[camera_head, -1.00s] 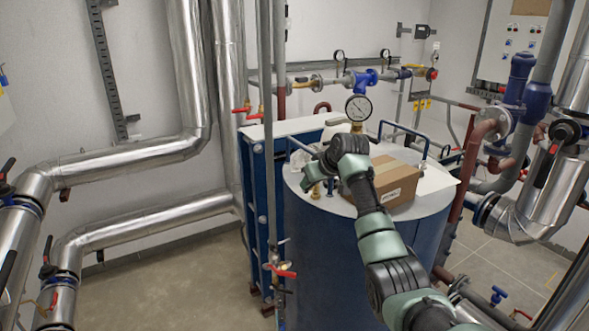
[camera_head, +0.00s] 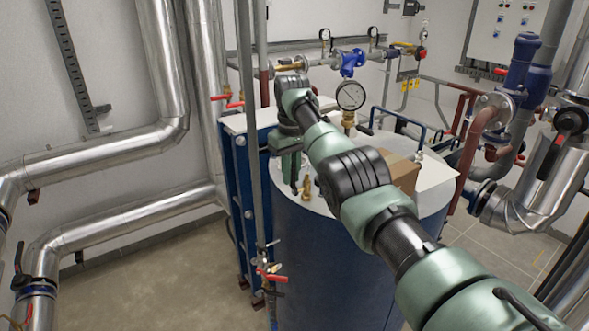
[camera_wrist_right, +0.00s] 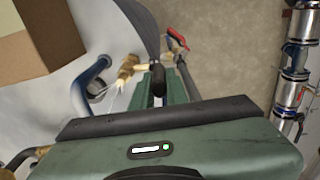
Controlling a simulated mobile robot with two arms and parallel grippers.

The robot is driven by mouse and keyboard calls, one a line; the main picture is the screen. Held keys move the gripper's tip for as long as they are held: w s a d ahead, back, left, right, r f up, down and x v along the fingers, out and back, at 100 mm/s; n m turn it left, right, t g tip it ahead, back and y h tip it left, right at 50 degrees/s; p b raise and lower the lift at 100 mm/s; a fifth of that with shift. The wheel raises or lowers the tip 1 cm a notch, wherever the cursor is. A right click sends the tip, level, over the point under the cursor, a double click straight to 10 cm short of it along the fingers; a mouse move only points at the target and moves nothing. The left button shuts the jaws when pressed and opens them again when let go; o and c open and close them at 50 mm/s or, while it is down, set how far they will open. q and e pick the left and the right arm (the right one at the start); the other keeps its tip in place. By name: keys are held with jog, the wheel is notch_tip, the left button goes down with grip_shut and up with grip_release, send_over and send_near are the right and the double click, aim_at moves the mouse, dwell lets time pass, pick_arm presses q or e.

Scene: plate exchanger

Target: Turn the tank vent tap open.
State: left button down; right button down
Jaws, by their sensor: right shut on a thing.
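The tank vent tap is a small brass fitting (camera_head: 306,188) on the white top of the blue tank (camera_head: 325,250), near its front left edge. In the right wrist view its brass body (camera_wrist_right: 127,68) carries a dark handle (camera_wrist_right: 157,82) that lies between my green fingers. My right gripper (camera_head: 293,187) points down at the tap and is shut on this handle; it also shows in the right wrist view (camera_wrist_right: 164,82). The fingertips are partly hidden, so the handle's exact angle is hard to tell. My left gripper is not in view.
A cardboard box (camera_head: 405,174) sits on the tank top behind my right arm. A pressure gauge (camera_head: 351,96) and blue rails (camera_head: 398,120) stand nearby. A thin vertical pipe with a red-handled valve (camera_head: 271,276) runs close to the tank's left side.

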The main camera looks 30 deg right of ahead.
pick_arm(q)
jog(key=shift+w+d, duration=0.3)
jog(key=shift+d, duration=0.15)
pick_arm(e)
jog(key=shift+w+f+g, duration=0.1)
jog(key=shift+g, duration=0.2)
jog(key=c, duration=1.5)
grip_release()
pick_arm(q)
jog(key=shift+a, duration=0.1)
pick_arm(e)
jog(key=shift+o, duration=0.5)
jog(key=shift+w, duration=0.1)
